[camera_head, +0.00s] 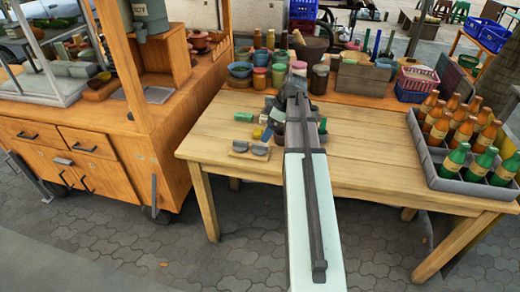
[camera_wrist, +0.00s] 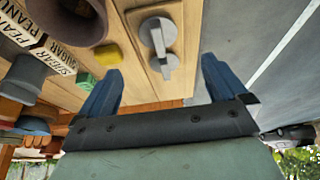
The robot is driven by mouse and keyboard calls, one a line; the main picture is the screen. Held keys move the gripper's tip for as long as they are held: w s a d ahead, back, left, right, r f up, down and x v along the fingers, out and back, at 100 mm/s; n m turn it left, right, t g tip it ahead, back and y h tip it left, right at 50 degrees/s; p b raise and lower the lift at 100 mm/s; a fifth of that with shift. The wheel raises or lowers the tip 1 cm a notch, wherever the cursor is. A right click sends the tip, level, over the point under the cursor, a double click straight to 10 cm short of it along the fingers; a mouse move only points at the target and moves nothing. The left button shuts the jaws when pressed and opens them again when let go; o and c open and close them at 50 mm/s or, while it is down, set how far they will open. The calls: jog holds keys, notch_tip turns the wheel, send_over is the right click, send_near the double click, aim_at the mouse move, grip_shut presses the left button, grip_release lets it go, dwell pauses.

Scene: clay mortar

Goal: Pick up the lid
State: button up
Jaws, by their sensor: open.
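My gripper (camera_wrist: 161,70) is open, with its two blue fingers apart and nothing held between them. In the wrist view a grey piece with rounded ends (camera_wrist: 157,32) lies on the wooden surface, beyond and between the fingertips. In the head view two dark grey rounded pieces (camera_head: 259,150) lie on a small board near the table's front left edge. I cannot tell for certain which piece is the lid. In the head view my arm covers the middle of the table and much of the gripper.
A brown round vessel (camera_wrist: 68,22), a yellow piece (camera_wrist: 107,52) and a green block (camera_wrist: 86,80) lie left in the wrist view. The wooden table (camera_head: 390,150) is clear right of my arm, up to a grey bottle crate (camera_head: 462,184). Jars and bowls line the back.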

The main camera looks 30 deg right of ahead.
aim_at(260, 145)
jog(key=shift+x, duration=4.95)
jog(key=shift+d, duration=0.1)
jog(key=shift+c, duration=0.3)
jog(key=c, duration=1.1)
